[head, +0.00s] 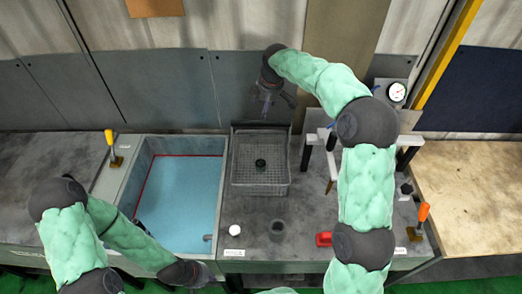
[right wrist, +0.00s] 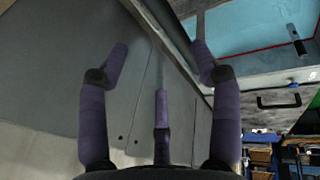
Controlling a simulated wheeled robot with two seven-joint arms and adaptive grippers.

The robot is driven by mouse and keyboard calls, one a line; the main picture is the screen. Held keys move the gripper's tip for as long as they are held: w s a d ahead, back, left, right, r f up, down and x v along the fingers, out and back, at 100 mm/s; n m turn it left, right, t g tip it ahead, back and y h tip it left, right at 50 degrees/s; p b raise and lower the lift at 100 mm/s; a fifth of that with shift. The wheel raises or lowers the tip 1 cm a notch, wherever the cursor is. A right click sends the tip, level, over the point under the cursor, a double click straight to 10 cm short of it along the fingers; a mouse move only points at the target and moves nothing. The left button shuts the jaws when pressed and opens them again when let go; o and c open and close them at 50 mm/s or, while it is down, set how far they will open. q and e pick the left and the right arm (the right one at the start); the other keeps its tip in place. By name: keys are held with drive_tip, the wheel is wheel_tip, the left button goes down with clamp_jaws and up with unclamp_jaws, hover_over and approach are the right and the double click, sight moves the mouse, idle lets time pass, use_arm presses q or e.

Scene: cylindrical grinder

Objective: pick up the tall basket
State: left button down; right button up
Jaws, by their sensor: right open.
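The tall basket (head: 260,190) is a grey wire-mesh basket with a high back, on the worktop to the right of the blue tank. A small dark round part (head: 260,163) lies inside it. My right gripper (head: 275,102) is open and empty, above and behind the basket's back edge, apart from it. In the right wrist view its spread purple fingers (right wrist: 160,66) hold nothing, and I cannot make out the basket there. My left gripper (head: 203,274) is low at the tank's front edge; its fingers are too unclear to judge.
The blue-lined tank (head: 182,180) is left of the basket. A white stand (head: 328,138) is close on its right, by a gauge (head: 396,92). Wall panels (head: 170,95) stand behind.

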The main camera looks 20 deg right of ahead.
sight(261, 121)
drive_tip(key=shift+w+f, duration=0.25)
drive_tip(key=shift+w, duration=0.05)
drive_tip(key=shift+s+f, duration=0.1)
drive_tip(key=shift+f, duration=0.15)
drive_tip(key=x, duration=0.5)
drive_tip(key=shift+s, duration=0.15)
drive_tip(key=shift+s+a+f+p, duration=0.1)
drive_tip(key=shift+f+p, duration=0.2)
drive_tip(key=shift+f, duration=0.05)
drive_tip(key=x, duration=0.3)
drive_tip(key=shift+s+f, duration=0.1)
drive_tip(key=shift+s, duration=0.15)
drive_tip(key=shift+w+f+p, duration=0.2)
drive_tip(key=shift+f+p, duration=0.1)
drive_tip(key=shift+f, duration=0.1)
drive_tip(key=shift+s+r, duration=0.1)
drive_tip(key=shift+c, duration=0.2)
